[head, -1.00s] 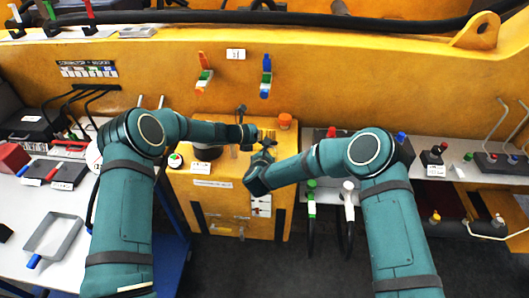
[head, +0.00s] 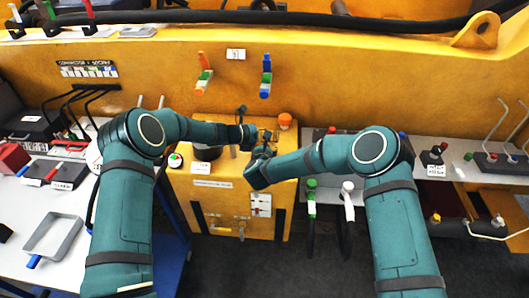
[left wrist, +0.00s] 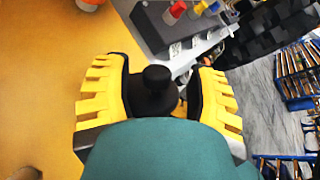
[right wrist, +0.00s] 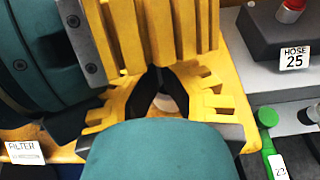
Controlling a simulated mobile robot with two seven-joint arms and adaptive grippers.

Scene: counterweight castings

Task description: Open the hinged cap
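My left gripper (head: 256,135) and right gripper (head: 264,147) are close together over the top of the yellow cabinet (head: 232,205). In the left wrist view, my left gripper's yellow fingers (left wrist: 158,85) stand apart on either side of a black knob (left wrist: 157,88); contact is unclear. In the right wrist view, my right gripper's black pads (right wrist: 164,72) converge at the tips, with a small pale round thing (right wrist: 165,103) visible between them. The left gripper's yellow fingers (right wrist: 155,30) are just ahead. I cannot make out the hinged cap clearly; the grippers hide that spot.
An orange cap (head: 285,121) stands behind the grippers, and a black round part (head: 206,152) is to their left. A green-topped handle (head: 312,186) and a white one (head: 347,188) are right of the cabinet. A white table (head: 30,215) is at left.

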